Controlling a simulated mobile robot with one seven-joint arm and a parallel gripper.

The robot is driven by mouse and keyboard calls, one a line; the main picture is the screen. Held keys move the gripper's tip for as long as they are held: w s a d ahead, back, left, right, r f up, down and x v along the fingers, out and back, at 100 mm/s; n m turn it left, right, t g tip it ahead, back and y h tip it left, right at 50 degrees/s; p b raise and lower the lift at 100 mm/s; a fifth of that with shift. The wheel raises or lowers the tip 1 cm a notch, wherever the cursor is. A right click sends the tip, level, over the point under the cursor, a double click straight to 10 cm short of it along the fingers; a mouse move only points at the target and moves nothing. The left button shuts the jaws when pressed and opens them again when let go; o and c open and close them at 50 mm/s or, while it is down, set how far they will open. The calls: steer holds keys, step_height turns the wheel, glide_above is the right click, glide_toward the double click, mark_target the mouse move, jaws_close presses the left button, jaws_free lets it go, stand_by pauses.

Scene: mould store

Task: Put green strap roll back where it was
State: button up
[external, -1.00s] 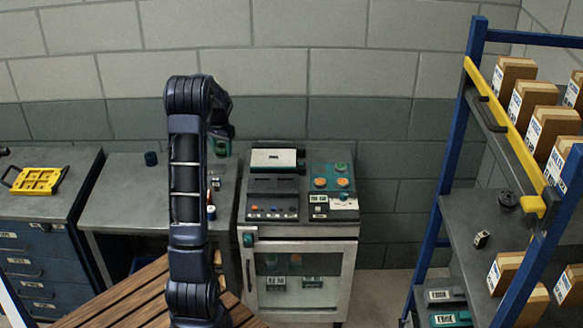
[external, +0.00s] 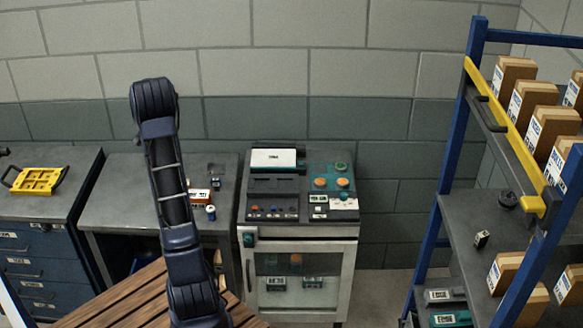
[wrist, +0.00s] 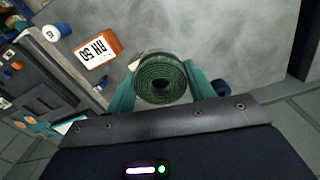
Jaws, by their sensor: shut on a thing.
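The green strap roll (wrist: 160,80) is a dark green coil seen end-on in the wrist view. It sits between the teal fingers of my gripper (wrist: 162,84), which is shut on it. In the wrist view the grey worktop (wrist: 215,30) lies behind the roll; I cannot tell how high the roll is above it. In the external view my arm hides the gripper and the roll.
An orange box labelled "RH 50" (wrist: 97,62) and a white-topped blue spool (wrist: 52,33) lie near the roll. The control cabinet (external: 300,233) stands right of the grey bench (external: 120,190). A blue shelf rack (external: 440,200) with cartons stands at right.

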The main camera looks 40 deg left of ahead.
step_height(320, 180, down, 18)
steer(key=shift+r, duration=0.15)
stand_by(0.4)
steer(key=o, duration=1)
steer(key=shift+o, duration=0.2)
step_height(320, 180, up, 12)
